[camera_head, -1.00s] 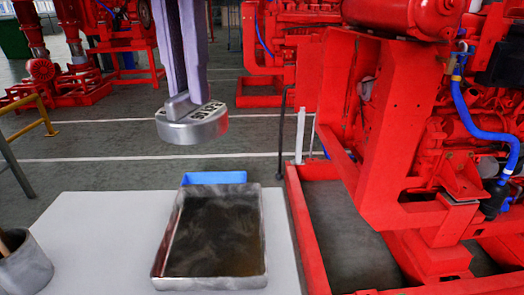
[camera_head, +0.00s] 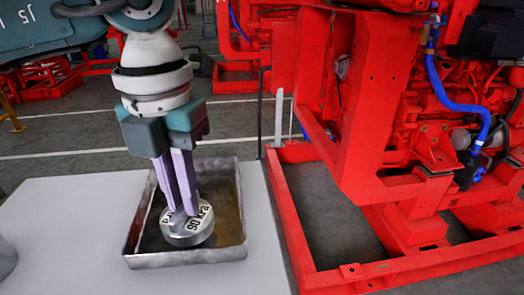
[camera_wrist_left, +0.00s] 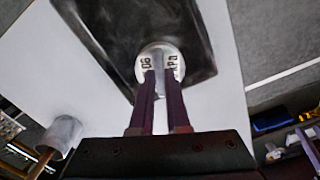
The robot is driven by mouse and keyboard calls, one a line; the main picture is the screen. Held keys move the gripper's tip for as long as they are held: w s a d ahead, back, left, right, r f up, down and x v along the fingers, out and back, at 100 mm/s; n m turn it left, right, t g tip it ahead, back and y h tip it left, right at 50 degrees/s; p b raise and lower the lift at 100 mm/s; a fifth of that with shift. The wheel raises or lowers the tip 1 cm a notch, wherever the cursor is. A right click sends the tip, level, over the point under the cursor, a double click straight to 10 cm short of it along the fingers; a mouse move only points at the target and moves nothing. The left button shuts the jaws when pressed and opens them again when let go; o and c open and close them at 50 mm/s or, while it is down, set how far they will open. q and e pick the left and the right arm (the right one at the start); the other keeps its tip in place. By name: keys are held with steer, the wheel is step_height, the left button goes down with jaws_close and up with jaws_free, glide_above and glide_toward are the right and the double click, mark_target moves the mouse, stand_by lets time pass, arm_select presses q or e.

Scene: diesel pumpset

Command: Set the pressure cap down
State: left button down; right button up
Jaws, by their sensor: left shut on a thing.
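The pressure cap (camera_head: 187,232) is a round silver cap with "90 kPa" lettering on its top. My left gripper (camera_head: 183,212) comes down from above and is shut on the cap's raised grip. The cap is over the inside of a grey metal tray (camera_head: 244,215), near its front part; I cannot tell whether it touches the tray floor. In the left wrist view the cap (camera_wrist_left: 160,66) sits between the two purple fingers (camera_wrist_left: 159,82), with the dark tray (camera_wrist_left: 192,28) around it. My right gripper is not in view.
The tray stands on a white table (camera_head: 70,230). A grey cup with a brown handle (camera_wrist_left: 62,135) stands on the table in the left wrist view. A red engine frame (camera_head: 300,215) is close to the table's right side.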

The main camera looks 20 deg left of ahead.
arm_select(q)
steer(key=shift+f, duration=0.5)
steer(key=shift+f, duration=0.15)
steer(key=c, duration=0.9)
jaws_free()
step_height(320, 180, up, 12)
steer(key=shift+r+p, duration=0.2)
steer(key=shift+p, duration=0.15)
